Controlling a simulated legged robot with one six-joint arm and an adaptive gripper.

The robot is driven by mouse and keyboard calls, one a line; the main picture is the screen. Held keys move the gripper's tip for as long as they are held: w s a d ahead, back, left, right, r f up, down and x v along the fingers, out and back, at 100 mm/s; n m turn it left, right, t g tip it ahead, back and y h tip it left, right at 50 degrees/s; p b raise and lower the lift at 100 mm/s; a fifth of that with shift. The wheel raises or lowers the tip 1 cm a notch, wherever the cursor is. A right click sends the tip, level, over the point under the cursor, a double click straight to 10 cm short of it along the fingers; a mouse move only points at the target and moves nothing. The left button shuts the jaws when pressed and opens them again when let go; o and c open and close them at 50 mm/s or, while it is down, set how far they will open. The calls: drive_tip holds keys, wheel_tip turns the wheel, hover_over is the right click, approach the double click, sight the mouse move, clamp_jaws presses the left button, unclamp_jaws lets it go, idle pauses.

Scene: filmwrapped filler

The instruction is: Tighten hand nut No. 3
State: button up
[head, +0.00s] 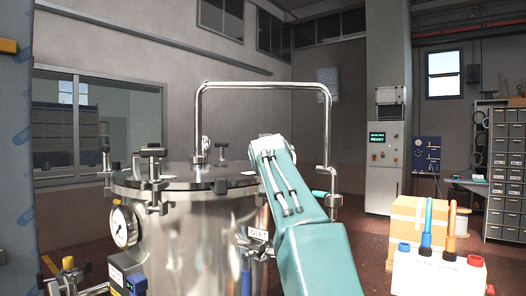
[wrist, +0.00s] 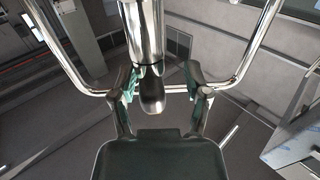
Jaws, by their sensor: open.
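A steel vessel (head: 185,240) with a dark flat lid (head: 185,180) stands left of centre in the head view. Clamps with T-shaped handles sit around its rim, one at the front (head: 152,153) and one at the left (head: 107,160). I cannot read which is hand nut No. 3. My gripper (wrist: 160,80) is open in the wrist view, its two fingers apart. A shiny steel post (wrist: 142,35) with a dark rounded end (wrist: 151,95) shows between the fingers; I cannot tell whether they touch it. In the head view my arm hides the gripper and the lid's right side.
A bent steel pipe (head: 262,85) arches above the lid. A pressure gauge (head: 123,226) is on the vessel's left side. At right are a white holder (head: 437,274) with coloured handles and a cardboard box (head: 405,217). A cabinet reading READY (head: 384,145) stands behind.

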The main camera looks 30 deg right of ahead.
drive_tip(key=shift+d, duration=0.35)
drive_tip(key=shift+c, duration=0.3)
drive_tip(key=shift+d, duration=0.25)
clamp_jaws()
drive_tip(key=shift+a, duration=0.15)
drive_tip(key=shift+m+g+h, duration=1.3)
drive_tip(key=shift+m+h, duration=0.1)
drive_tip(key=shift+h, duration=0.4)
drive_tip(key=shift+m+g+h, duration=1.5)
drive_tip(key=shift+m+g, duration=0.1)
drive_tip(key=shift+g, duration=0.4)
drive_tip(key=shift+s+r+g, duration=0.1)
drive_tip(key=shift+g, duration=0.2)
